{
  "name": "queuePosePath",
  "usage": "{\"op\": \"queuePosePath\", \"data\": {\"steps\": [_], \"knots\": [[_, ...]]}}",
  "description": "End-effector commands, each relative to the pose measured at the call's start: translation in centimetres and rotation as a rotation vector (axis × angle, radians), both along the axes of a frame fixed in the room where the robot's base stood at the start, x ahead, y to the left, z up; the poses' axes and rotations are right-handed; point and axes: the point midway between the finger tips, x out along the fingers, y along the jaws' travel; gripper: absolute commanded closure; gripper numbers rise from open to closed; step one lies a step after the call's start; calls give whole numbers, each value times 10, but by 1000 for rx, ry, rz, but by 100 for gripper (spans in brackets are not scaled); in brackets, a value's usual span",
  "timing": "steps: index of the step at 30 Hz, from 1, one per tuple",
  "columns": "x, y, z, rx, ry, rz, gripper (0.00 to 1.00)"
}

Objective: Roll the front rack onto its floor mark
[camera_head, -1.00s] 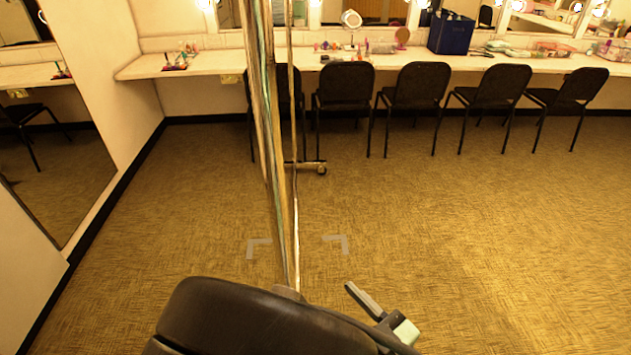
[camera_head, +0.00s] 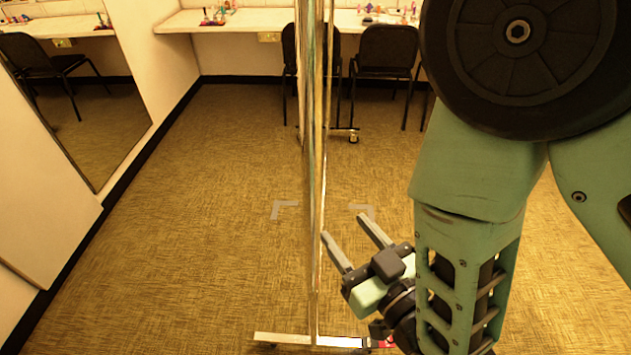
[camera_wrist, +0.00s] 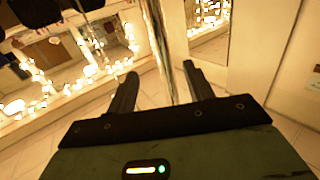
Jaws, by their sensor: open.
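The front rack (camera_head: 315,180) stands upright and nearly edge-on, as a tall thin shiny upright on a long foot bar (camera_head: 282,338). Its floor mark shows as grey corner pieces on the carpet, left (camera_head: 285,207) and right (camera_head: 362,209), beyond the rack's foot in the head view. My gripper (camera_head: 344,230) is open and empty, just right of the upright, fingers pointing toward it. In the wrist view a shiny upright (camera_wrist: 158,35) runs down between my open fingers (camera_wrist: 160,72). I cannot tell whether it lies between them or beyond them.
A second rack with a caster (camera_head: 353,138) stands farther back, mostly hidden. Black chairs (camera_head: 385,62) line the counter (camera_head: 262,19). A mirror (camera_head: 85,90) is on the left wall. The carpet left of the rack is clear. My arm blocks the right side.

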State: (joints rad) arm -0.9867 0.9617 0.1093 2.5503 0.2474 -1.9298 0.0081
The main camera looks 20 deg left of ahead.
Motion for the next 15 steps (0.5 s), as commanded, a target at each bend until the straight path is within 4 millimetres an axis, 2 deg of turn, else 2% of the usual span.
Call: {"op": "queuePosePath", "data": {"steps": [5, 15], "knots": [[10, 8, 8, 14, -21, 4, 48], [57, 62, 11, 10, -20, 6, 48]]}}
